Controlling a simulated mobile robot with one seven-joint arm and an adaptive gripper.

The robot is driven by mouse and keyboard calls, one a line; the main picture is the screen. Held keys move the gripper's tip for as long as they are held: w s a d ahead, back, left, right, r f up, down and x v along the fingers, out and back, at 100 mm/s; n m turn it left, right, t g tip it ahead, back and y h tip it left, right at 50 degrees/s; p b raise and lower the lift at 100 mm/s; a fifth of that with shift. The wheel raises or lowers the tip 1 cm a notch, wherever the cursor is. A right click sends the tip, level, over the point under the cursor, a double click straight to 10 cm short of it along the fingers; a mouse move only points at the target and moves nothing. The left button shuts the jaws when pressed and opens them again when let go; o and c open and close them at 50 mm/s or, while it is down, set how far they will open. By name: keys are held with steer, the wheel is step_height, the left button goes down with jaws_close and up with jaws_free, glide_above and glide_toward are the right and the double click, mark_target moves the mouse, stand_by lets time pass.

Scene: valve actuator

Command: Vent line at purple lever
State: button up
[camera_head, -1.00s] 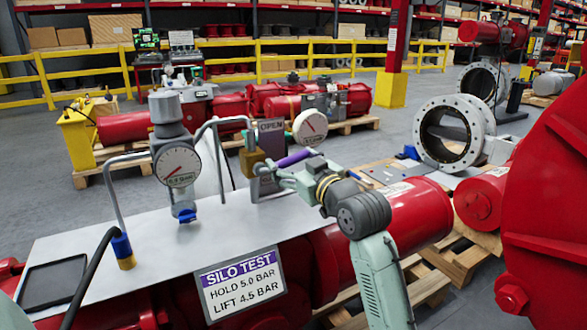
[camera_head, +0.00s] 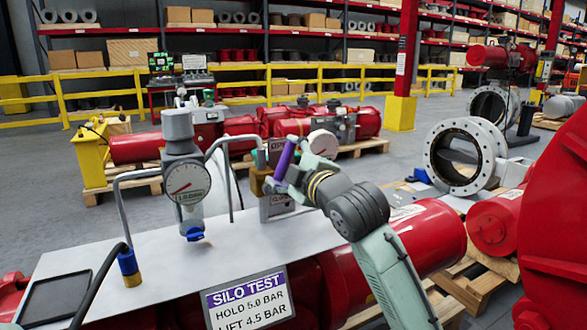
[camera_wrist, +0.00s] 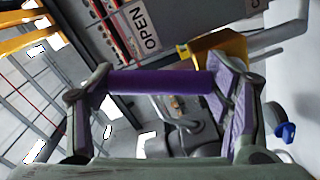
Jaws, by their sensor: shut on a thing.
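The purple lever (camera_head: 284,158) is on a brass-coloured valve body (camera_head: 260,180) above the metal bench plate. It stands steeply, its upper end leaning a little right. My gripper (camera_head: 291,172) is shut on the lever from the right. In the wrist view, the lever (camera_wrist: 160,82) runs across between my gripper's fingers (camera_wrist: 158,85); the exact pad contact is partly hidden. An OPEN label (camera_wrist: 142,27) shows above it there. In the head view a CLOSE plate (camera_head: 279,205) is below the valve, and the OPEN plate is partly covered.
A dial gauge (camera_head: 187,183) on a grey fitting stands left of the lever. A bent grey pipe and a SILO TEST sign (camera_head: 248,298) are close by.

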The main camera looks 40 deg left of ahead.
steer(key=shift+s+a+r+n, duration=0.25)
steer(key=shift+s+n, duration=0.35)
steer(key=shift+n, duration=0.45)
steer(key=shift+s+a+r+n, duration=0.1)
steer(key=shift+s+a+n, duration=0.1)
steer(key=shift+s+n, duration=0.6)
steer(key=shift+w+n, duration=0.2)
steer(key=shift+n, duration=0.15)
steer(key=o, duration=1.7)
steer(key=v, duration=1.2)
